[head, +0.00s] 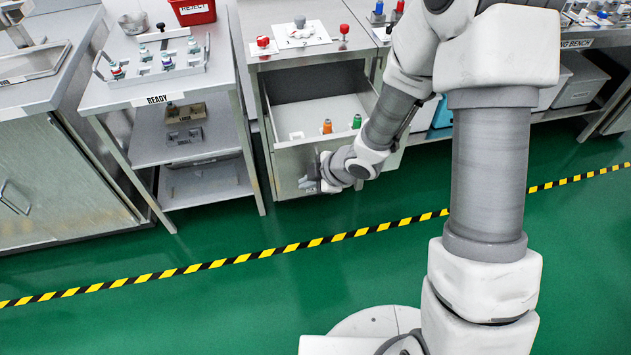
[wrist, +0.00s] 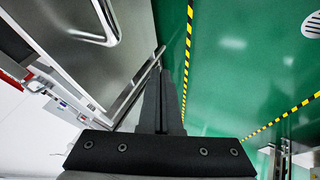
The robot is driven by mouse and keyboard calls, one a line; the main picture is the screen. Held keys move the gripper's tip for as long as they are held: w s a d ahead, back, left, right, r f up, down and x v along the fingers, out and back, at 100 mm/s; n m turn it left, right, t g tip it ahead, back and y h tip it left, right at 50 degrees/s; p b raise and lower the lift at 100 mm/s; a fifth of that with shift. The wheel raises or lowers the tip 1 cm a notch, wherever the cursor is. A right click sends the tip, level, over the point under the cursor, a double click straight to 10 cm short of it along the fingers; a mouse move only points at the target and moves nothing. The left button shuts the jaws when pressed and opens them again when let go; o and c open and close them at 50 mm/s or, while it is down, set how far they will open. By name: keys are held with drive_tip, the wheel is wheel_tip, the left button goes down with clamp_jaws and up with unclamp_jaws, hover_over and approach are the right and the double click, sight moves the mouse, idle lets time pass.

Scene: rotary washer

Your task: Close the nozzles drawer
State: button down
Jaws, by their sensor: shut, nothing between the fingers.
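The nozzles drawer (head: 290,160) is pulled out from the cabinet in the middle of the head view. Its grey front panel faces me, and an orange nozzle (head: 327,127) and a green nozzle (head: 357,121) stand inside it near the front. My gripper (head: 308,184) is at the drawer's front face, low and near its middle; whether it touches the panel I cannot tell. In the wrist view my gripper's dark fingers (wrist: 163,95) are together, with nothing between them. My forearm hides the right part of the drawer front.
A READY cart (head: 157,99) with a rack on top stands left of the drawer. A closed grey cabinet (head: 60,190) stands at the far left. Several bins (head: 580,80) sit under the bench at right. The green floor in front is clear, crossed by black-yellow tape (head: 240,258).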

sight(289, 176)
drive_tip(key=shift+w+a+f, duration=0.4)
drive_tip(key=shift+w, duration=0.4)
drive_tip(key=shift+w+a+f, duration=0.35)
drive_tip(key=shift+w+a, duration=0.1)
drive_tip(key=shift+w, duration=0.4)
drive_tip(key=shift+w+a+f, duration=0.4)
drive_tip(key=shift+w, duration=0.4)
